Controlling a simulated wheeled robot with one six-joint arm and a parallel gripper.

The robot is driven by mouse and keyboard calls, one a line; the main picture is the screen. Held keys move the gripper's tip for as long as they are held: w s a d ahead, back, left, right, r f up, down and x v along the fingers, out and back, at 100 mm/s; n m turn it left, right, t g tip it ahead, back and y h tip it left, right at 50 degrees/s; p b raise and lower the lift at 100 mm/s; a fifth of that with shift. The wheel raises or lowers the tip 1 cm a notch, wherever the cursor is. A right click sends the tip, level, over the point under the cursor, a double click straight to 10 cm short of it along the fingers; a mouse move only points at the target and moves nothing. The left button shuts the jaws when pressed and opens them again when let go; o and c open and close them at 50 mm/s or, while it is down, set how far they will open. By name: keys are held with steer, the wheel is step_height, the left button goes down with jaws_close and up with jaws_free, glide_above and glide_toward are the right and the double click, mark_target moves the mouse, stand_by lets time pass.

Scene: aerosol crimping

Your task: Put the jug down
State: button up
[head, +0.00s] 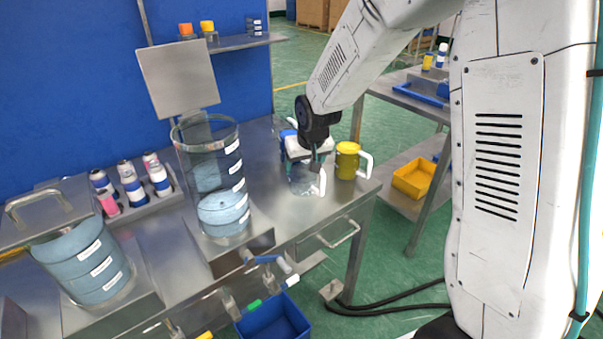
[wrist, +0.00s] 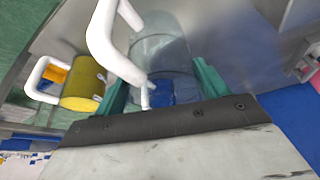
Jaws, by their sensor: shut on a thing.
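A clear jug (head: 301,180) with a white handle hangs upright under my gripper (head: 305,152), over the right end of the steel bench. In the wrist view the clear jug (wrist: 160,50) lies between my green fingers (wrist: 162,88), which are shut on it, with its white handle to the left. Something blue shows at the jug near the fingers; I cannot tell whether it is inside or behind. Whether the jug's base touches the bench I cannot tell.
A yellow jug (head: 347,160) with a white handle stands close to the right; it also shows in the wrist view (wrist: 83,83). A tall clear cylinder (head: 212,160) stands to the left. Bare bench (head: 268,205) lies between the cylinder and the held jug.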

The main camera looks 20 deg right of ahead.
mark_target(302, 173)
steer(key=shift+w+a, duration=0.15)
steer(key=shift+w, duration=0.15)
steer(key=shift+w+f, duration=0.1)
steer(key=shift+f, duration=1.7)
steer(key=shift+f, duration=0.1)
steer(key=o, duration=1.4)
steer(key=v, duration=1.1)
steer(key=s+d+r+g, duration=0.1)
steer(key=s+r, duration=0.2)
steer(key=s, duration=0.8)
steer(key=s+d+r+g, duration=0.1)
steer(key=s+r, duration=0.2)
steer(key=s, duration=0.8)
steer(key=s+d+r+g, duration=0.1)
steer(key=s+r, duration=0.3)
steer(key=s, duration=0.7)
